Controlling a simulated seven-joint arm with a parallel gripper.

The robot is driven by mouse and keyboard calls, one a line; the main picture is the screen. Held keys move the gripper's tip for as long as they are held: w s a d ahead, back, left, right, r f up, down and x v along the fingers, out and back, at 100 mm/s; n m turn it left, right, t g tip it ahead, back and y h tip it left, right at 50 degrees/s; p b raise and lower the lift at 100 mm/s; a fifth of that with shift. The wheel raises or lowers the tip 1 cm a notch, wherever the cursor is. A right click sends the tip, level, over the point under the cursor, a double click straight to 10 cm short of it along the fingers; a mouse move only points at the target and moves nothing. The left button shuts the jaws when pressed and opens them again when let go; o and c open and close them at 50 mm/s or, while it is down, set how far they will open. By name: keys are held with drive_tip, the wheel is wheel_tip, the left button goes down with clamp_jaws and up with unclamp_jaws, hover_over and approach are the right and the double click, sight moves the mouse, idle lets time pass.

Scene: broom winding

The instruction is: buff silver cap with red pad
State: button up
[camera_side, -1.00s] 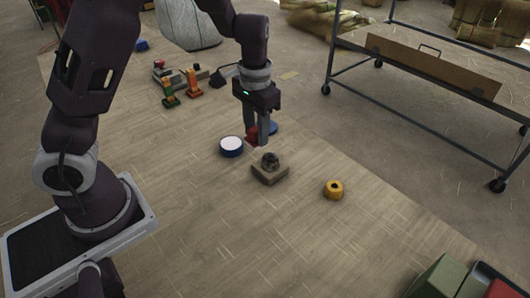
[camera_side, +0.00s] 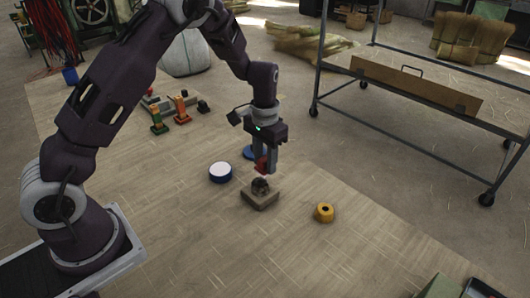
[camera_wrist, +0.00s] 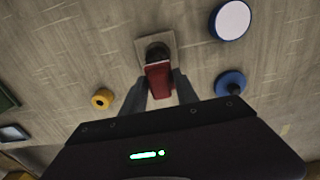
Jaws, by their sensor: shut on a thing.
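The silver cap (camera_side: 260,185) looks dark grey and sits on a square tan block (camera_side: 261,200) on the floor mat. In the wrist view, the cap (camera_wrist: 156,50) stands on the block (camera_wrist: 141,46), just beyond the pad. My gripper (camera_side: 266,165) points down and is shut on the red pad (camera_side: 261,166), just above and behind the cap. In the wrist view, the red pad (camera_wrist: 158,82) sits between my two fingers (camera_wrist: 159,88). Its far edge overlaps the near side of the cap in the picture; I cannot tell if they touch.
A white-topped blue tin (camera_side: 220,172) stands left of the block. A blue round thing (camera_wrist: 230,84) lies near my gripper. A yellow roll (camera_side: 324,212) is to the right. Orange and green pieces (camera_side: 181,108) stand farther back. A metal cart (camera_side: 420,90) stands behind.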

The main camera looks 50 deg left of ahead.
sight(265, 169)
wheel_tip(265, 169, down, 3)
drive_tip(key=shift+s+f, duration=0.1)
drive_tip(key=shift+s, duration=1.75)
clamp_jaws()
drive_tip(key=shift+w, duration=1.8)
drive_tip(key=shift+s, duration=2)
drive_tip(key=shift+w, duration=2.15)
drive_tip(key=shift+s+r, duration=0.1)
drive_tip(key=shift+r, duration=4.05)
